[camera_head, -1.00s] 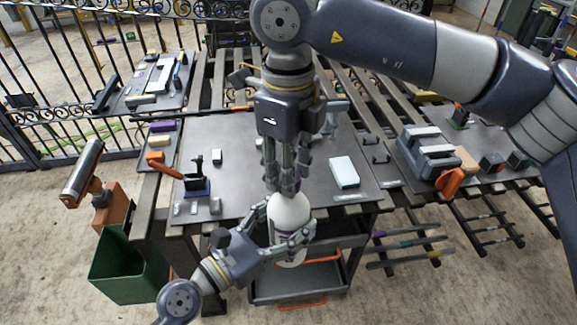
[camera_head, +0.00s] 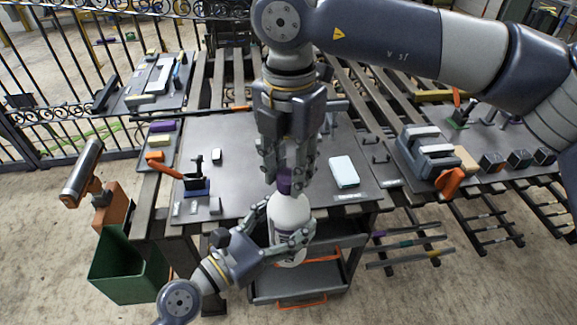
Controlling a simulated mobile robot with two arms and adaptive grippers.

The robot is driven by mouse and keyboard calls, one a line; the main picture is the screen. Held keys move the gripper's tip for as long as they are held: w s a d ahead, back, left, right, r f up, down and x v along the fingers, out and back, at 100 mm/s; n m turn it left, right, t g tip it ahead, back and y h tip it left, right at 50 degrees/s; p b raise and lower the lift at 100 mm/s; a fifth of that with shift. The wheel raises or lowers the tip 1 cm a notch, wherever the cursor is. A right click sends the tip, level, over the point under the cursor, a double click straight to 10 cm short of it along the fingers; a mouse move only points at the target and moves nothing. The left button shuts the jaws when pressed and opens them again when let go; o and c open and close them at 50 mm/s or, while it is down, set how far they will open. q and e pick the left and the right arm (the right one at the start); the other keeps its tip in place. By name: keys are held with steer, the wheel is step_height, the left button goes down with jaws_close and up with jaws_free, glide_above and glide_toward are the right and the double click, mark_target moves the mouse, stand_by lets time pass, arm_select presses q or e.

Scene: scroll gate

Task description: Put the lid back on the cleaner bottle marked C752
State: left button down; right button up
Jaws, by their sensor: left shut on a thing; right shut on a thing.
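The white cleaner bottle (camera_head: 289,212) stands roughly upright at the front edge of the table; its marking is too small to read. My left gripper (camera_head: 288,240) comes in from the lower left and is shut around the bottle's body. My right gripper (camera_head: 287,178) points down from above and is shut on the lid. The fingers partly hide the lid and the bottle's neck, so I cannot tell whether the lid is seated or just above the neck.
A light blue box (camera_head: 344,171) lies on the grey table (camera_head: 235,140) to the right. A blue-based stand (camera_head: 196,186) and small blocks are at the left. A green bin (camera_head: 128,270) stands on the floor at lower left. A cart (camera_head: 300,283) is below the bottle.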

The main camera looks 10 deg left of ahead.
steer(key=m, duration=0.4)
steer(key=shift+w, duration=0.15)
steer(key=o, duration=0.8)
step_height(320, 180, up, 12)
stand_by(0.5)
